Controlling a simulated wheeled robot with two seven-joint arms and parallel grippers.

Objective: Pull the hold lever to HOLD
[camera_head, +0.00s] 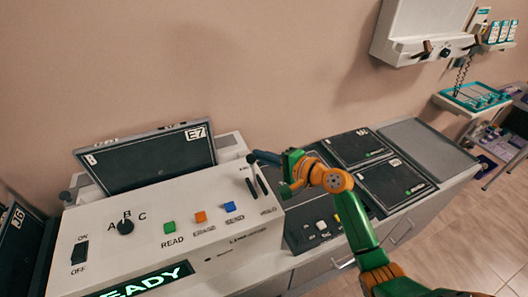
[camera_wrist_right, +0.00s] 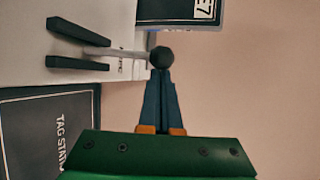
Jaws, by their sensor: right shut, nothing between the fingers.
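The hold lever is at the right end of the white console (camera_head: 210,230). Its dark round knob (camera_head: 251,158) stands at the top of a thin pale stem between two black guide bars (camera_head: 256,186). In the right wrist view the black ball knob (camera_wrist_right: 161,56) and pale stem (camera_wrist_right: 125,54) show clearly. My right gripper (camera_head: 264,157) is shut with nothing between its fingers. Its blue fingertips (camera_wrist_right: 161,74) are right at the knob's near side, seeming to touch it. My left gripper is not in view.
The console carries an A-B-C dial (camera_head: 126,228), an ON/OFF switch (camera_head: 79,252), and green, orange and blue buttons. A green display (camera_head: 150,281) reads partly "EADY". A dark E7 panel (camera_head: 150,158) stands behind. Dark trays (camera_head: 395,185) lie on the counter to the right.

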